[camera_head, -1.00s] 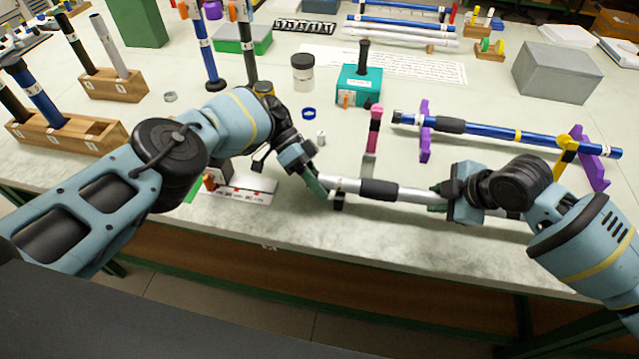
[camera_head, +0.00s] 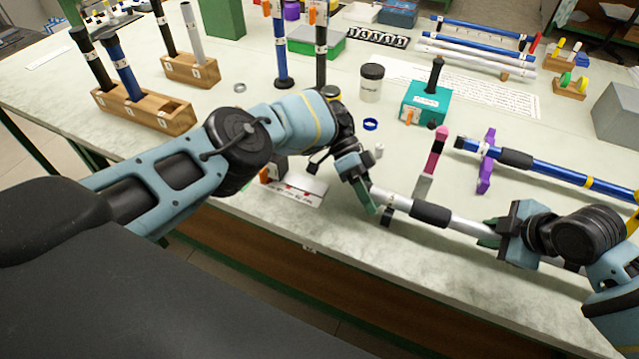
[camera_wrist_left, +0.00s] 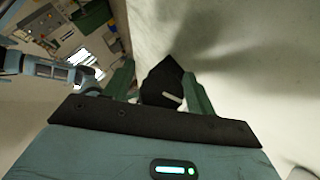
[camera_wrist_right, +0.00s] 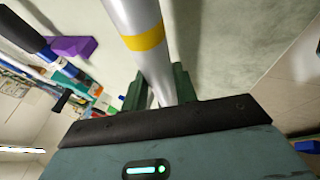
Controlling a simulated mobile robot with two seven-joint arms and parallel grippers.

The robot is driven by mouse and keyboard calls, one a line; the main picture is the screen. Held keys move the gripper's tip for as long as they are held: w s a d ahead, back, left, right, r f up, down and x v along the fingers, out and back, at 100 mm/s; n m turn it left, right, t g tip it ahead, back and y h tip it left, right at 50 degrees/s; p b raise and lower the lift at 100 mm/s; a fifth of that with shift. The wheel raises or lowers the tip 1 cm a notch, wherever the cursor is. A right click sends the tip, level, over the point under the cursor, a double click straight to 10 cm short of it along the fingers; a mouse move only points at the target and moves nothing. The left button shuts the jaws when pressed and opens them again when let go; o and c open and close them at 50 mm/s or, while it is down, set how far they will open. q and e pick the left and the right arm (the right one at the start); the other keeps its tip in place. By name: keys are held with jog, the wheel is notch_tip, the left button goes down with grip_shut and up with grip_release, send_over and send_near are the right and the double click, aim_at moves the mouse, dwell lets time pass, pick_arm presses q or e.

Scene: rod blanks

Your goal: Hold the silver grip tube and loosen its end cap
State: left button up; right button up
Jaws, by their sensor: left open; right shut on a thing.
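The silver grip tube (camera_head: 468,227), with a black sleeve (camera_head: 430,213), lies level above the front of the bench. My right gripper (camera_head: 489,234) is shut on its bare part right of the sleeve. The right wrist view shows the tube (camera_wrist_right: 140,45), with a yellow band, running between the fingers (camera_wrist_right: 158,88). My left gripper (camera_head: 364,192) is open at the tube's left end. In the left wrist view a dark shape (camera_wrist_left: 160,80) shows between its parted fingers (camera_wrist_left: 160,92); I cannot tell whether it is the end cap. The cap itself is not clearly visible.
A pink-topped post (camera_head: 437,150) stands just behind the tube. A blue tube (camera_head: 560,173) rests on purple stands (camera_head: 487,165) at the right. A teal box (camera_head: 425,102), a lidded jar (camera_head: 371,84) and a blue ring (camera_head: 371,124) stand farther back. Wooden racks (camera_head: 150,112) hold rods at left.

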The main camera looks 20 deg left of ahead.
pick_arm(q)
jog(key=shift+w+r+t, duration=0.1)
jog(key=shift+w+t, duration=0.05)
jog(key=shift+t, duration=0.25)
jog(key=shift+m+t, duration=0.4)
jog(key=m+t, duration=0.1)
jog(key=t, duration=0.1)
jog(key=shift+w+m+t, duration=0.1)
jog(key=shift+m+t, duration=0.2)
jog(key=shift+t, duration=0.1)
jog(key=m+t, duration=0.1)
jog(key=t, duration=0.1)
jog(key=m+t, duration=0.1)
jog(key=t, duration=0.1)
jog(key=shift+w, duration=0.3)
jog(key=shift+t, duration=0.4)
jog(key=shift+w+m+t, duration=0.1)
jog(key=shift+m+t, duration=0.4)
jog(key=shift+t, duration=0.1)
jog(key=shift+d+m+t, duration=0.25)
jog(key=shift+m+t, duration=0.45)
jog(key=shift+t, duration=0.3)
jog(key=shift+w+a+m+t+h, duration=0.15)
jog(key=shift+m+t+h, duration=0.35)
jog(key=shift+t, duration=0.5)
